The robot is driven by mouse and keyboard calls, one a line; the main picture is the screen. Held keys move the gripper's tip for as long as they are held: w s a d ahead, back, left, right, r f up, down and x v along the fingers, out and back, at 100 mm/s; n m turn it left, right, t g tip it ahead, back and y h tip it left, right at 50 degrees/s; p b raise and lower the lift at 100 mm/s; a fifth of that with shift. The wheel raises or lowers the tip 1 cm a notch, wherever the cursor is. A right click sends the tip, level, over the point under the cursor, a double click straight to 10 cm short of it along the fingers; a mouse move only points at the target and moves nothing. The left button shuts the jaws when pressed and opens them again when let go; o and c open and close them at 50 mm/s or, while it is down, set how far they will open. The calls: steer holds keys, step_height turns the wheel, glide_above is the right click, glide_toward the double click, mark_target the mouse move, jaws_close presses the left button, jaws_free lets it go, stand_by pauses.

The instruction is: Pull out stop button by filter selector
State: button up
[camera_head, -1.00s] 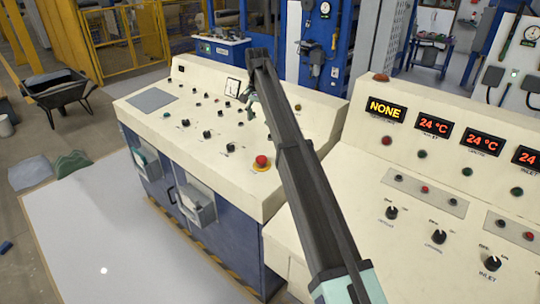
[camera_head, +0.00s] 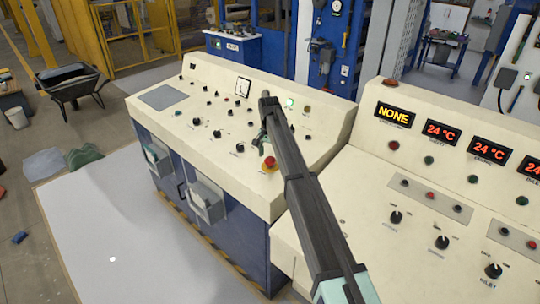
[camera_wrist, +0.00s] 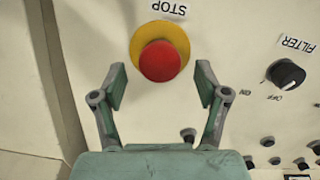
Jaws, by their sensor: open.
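The red stop button (camera_wrist: 160,61) sits on a yellow round base (camera_wrist: 178,33) under the label STOP in the wrist view. It also shows in the head view (camera_head: 269,162) on the left console's front right part. The black filter selector (camera_wrist: 286,74) is to its right in the wrist view, by the FILTER label, with OFF and ON marks. My gripper (camera_wrist: 160,85) is open, with its two fingers apart on either side below the button. Nothing is between the fingertips, and I cannot tell the exact gap in depth. In the head view my arm partly hides the gripper (camera_head: 264,143).
The cream left console (camera_head: 240,185) carries several knobs and buttons. Small black knobs (camera_wrist: 267,141) lie at lower right in the wrist view. A second console (camera_head: 372,225) with red displays stands at right. A wheelbarrow (camera_head: 72,85) is at far left.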

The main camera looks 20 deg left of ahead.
mark_target(269, 159)
steer(key=shift+f, duration=0.7)
jaws_close()
steer(key=shift+r, duration=0.75)
jaws_free()
step_height(269, 159, up, 12)
steer(key=shift+a, duration=0.15)
